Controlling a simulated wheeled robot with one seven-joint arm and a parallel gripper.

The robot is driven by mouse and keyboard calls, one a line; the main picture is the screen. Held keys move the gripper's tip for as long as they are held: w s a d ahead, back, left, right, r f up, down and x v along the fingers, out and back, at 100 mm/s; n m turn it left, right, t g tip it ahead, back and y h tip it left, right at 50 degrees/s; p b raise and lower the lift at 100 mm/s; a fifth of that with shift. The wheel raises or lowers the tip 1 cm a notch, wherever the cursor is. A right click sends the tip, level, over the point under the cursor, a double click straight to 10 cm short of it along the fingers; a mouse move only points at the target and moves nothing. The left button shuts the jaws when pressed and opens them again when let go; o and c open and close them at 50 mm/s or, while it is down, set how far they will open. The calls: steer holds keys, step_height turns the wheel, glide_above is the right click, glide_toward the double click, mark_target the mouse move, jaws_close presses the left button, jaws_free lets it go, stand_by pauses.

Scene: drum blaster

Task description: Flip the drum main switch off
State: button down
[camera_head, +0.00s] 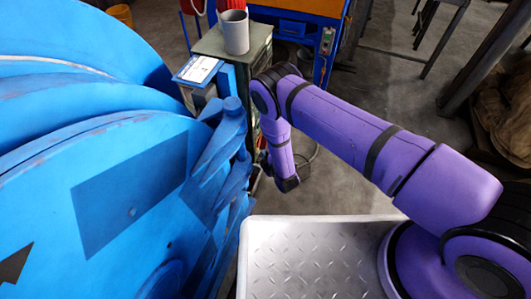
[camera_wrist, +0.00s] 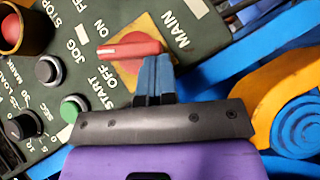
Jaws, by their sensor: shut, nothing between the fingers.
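The main switch is a red bar handle (camera_wrist: 128,50) on a yellow plate (camera_wrist: 130,72), set in a dark green control panel (camera_wrist: 75,110) marked MAIN. The handle's left end lies between the ON and OFF labels. My gripper (camera_wrist: 155,68) has blue fingertips pressed together with nothing between them. They are close to the handle's right part, on its lower side in the wrist view; I cannot tell whether they touch. In the head view my purple arm bends down beside a green cabinet (camera_head: 258,48), and the fingertips and switch cannot be made out.
Around the switch are a green button (camera_wrist: 73,107), a black knob (camera_wrist: 27,125) and a red emergency button (camera_wrist: 10,30). The big blue drum machine (camera_head: 130,190) fills the head view's left.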

steer(key=shift+w+d+f+t, duration=0.1)
steer(key=shift+w+f+t, duration=0.3)
steer(key=shift+f, duration=0.35)
steer(key=shift+w+d+f, duration=0.1)
steer(key=shift+w+d, duration=0.05)
steer(key=shift+w, duration=0.05)
stand_by(0.4)
steer(key=shift+s, duration=0.1)
